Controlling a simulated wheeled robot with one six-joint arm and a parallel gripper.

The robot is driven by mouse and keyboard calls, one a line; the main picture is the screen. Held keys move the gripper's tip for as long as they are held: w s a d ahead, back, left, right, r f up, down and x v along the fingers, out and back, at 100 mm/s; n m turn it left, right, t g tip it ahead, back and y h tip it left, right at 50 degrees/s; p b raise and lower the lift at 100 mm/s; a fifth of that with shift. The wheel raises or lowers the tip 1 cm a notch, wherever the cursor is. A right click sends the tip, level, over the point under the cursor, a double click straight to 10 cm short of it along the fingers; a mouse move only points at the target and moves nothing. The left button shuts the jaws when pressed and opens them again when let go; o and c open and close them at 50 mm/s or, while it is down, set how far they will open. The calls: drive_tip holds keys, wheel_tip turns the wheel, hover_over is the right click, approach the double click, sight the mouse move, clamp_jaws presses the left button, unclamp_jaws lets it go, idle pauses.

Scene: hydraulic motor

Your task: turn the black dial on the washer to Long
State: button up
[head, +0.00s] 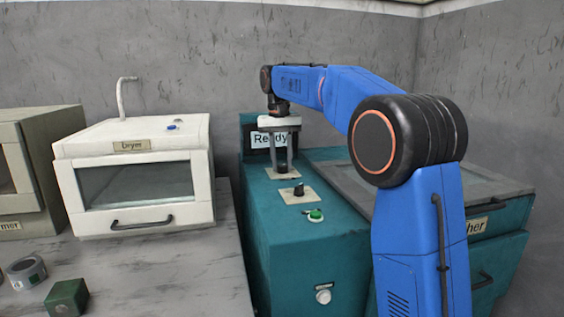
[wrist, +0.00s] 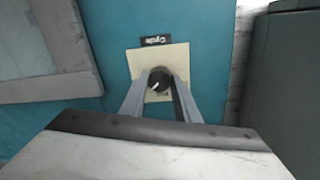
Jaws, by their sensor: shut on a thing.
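The teal washer (head: 300,238) stands right of the white dryer in the head view. My gripper (head: 281,172) points straight down at the rear part of its top panel. In the wrist view, the black dial (wrist: 160,76) sits on a cream plate (wrist: 142,62) beside a black label reading "Cycle" (wrist: 157,41). My gripper's fingers (wrist: 161,82) are shut on the dial, one on each side. A white pointer mark shows on the dial, toward the lower left in the wrist view. The position words on the plate are too small or hidden to read.
A "Ready" display (head: 270,139) stands behind my gripper. The white dryer (head: 132,175) is at left; the washer's grey-framed lid (head: 345,180) is at right.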

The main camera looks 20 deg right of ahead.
sight(280, 165)
drive_tip(key=shift+m, duration=1.1)
drive_tip(key=o, duration=1)
drive_tip(key=shift+o, duration=0.2)
wheel_tip(280, 165, up, 12)
drive_tip(key=shift+w+a, duration=0.2)
drive_tip(key=shift+a, duration=0.05)
